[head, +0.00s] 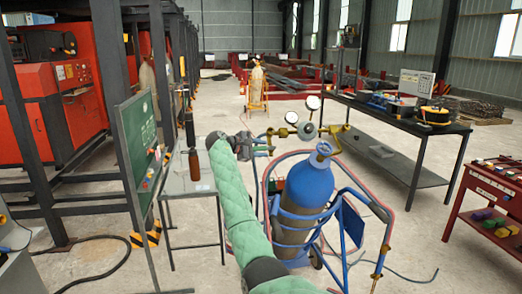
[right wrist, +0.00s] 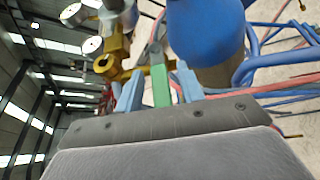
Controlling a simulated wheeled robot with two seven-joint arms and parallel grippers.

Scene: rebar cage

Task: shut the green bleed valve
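My right gripper (head: 262,144) reaches in on a green padded arm and is beside the brass regulator (head: 282,132) at the top of the blue gas cylinder (head: 308,184). In the right wrist view its two blue-grey fingers (right wrist: 158,92) stand apart. A green lever (right wrist: 160,86), which looks like the bleed valve's handle, lies between them, with a small gap showing on each side. Brass fittings (right wrist: 112,60) are just left of the fingers. In the head view the green lever cannot be made out near the gripper. My left gripper is not in view.
Two round gauges (head: 313,102) rise above the regulator. A red hose (head: 388,232) loops around the cylinder's blue cart (head: 350,222). A small table with a brown bottle (head: 194,164) and a green board (head: 138,142) stand left of my arm. A dark workbench (head: 395,112) is at right.

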